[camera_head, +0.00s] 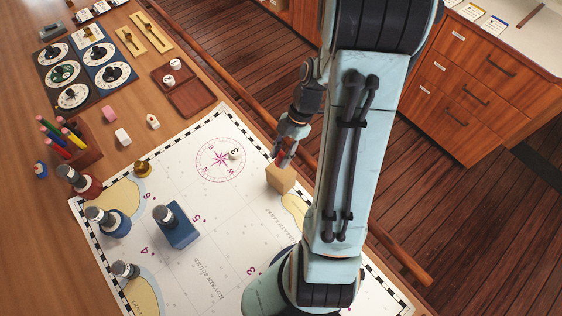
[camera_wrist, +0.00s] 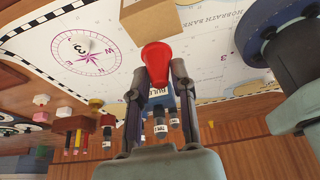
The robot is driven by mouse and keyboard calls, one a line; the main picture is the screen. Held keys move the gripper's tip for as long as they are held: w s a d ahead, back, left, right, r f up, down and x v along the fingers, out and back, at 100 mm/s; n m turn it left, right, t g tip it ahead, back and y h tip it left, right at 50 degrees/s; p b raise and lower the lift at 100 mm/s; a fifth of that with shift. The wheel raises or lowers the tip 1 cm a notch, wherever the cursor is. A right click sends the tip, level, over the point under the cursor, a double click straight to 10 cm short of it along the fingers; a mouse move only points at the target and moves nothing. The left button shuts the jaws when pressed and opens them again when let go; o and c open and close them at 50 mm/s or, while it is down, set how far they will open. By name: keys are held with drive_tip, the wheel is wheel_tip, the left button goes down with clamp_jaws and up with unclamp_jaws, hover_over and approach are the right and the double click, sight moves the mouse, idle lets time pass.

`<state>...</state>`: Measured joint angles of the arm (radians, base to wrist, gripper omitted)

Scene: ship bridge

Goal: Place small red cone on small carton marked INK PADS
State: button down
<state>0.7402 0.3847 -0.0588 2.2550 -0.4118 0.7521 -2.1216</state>
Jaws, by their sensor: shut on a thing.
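My gripper (camera_head: 287,150) is shut on the small red cone (camera_wrist: 156,62), which shows between the two fingers in the wrist view. In the head view only a little red shows at the fingertips. A small tan carton (camera_head: 281,180) stands on the chart just below the fingertips; it also shows at the top of the wrist view (camera_wrist: 163,20). I cannot read any marking on it. The cone is very close to the carton's top; I cannot tell whether they touch.
The chart (camera_head: 205,245) lies on the wooden table. A blue block with a dark-topped stamp (camera_head: 182,232), more stamps and a pencil holder (camera_head: 82,150) stand to the left. A white numbered piece (camera_head: 235,154) is near the carton. A wooden tray (camera_head: 188,95) lies farther back.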

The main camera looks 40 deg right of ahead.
drive_tip(key=shift+f, duration=1.9)
drive_tip(key=c, duration=0.9)
unclamp_jaws()
drive_tip(key=shift+f, duration=0.1)
drive_tip(key=shift+c, duration=0.2)
